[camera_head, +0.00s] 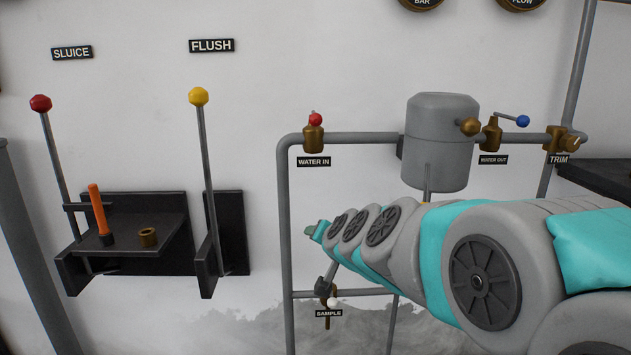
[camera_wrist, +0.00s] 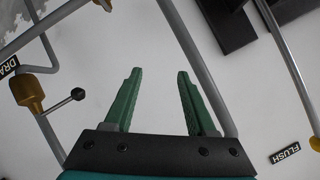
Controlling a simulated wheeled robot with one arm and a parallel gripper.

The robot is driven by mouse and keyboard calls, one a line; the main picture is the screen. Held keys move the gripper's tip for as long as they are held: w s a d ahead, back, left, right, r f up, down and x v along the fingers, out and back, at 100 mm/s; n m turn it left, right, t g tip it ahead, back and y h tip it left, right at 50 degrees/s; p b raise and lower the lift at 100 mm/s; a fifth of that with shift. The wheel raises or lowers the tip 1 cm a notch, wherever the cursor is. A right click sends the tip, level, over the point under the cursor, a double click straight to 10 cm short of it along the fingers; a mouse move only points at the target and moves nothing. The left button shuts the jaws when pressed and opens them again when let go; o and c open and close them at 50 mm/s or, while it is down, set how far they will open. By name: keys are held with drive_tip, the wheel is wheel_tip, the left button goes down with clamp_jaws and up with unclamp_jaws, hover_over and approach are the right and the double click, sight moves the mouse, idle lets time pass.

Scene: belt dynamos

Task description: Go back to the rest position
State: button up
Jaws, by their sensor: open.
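My gripper (camera_wrist: 159,82) is open and empty, its two green fingers spread apart in the wrist view, with the white wall and a grey pipe behind them. In the head view my arm reaches in from the right, and the green tip of my gripper (camera_head: 311,231) shows at its far end beside the left upright of the pipe frame. I cannot tell from there whether it touches the pipe. Nothing is between the fingers.
The pipe frame (camera_head: 286,200) carries a red-knobbed water-in valve (camera_head: 314,138), a blue-knobbed water-out valve (camera_head: 491,138) and a grey tank (camera_head: 440,140). At left stand the red-topped sluice lever (camera_head: 55,160) and yellow-topped flush lever (camera_head: 205,160). A brass valve (camera_wrist: 28,93) is left of my fingers.

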drive_tip(key=s+d+f+n+g+h, duration=0.1)
drive_tip(key=s+d+f+g, duration=0.3)
drive_tip(key=s, duration=0.9)
drive_tip(key=s+d+f+n+g+h, duration=0.1)
drive_tip(key=s+d+f+g, duration=0.4)
drive_tip(key=s, duration=0.9)
drive_tip(key=s+d+f+n+g+h, duration=0.1)
drive_tip(key=s+d+f+g, duration=0.3)
drive_tip(key=s, duration=0.9)
wheel_tip(320, 180, down, 3)
drive_tip(key=shift+s+d+f+n+g, duration=0.1)
drive_tip(key=shift+s+d+n+g, duration=0.15)
drive_tip(key=shift+d+n+g, duration=0.25)
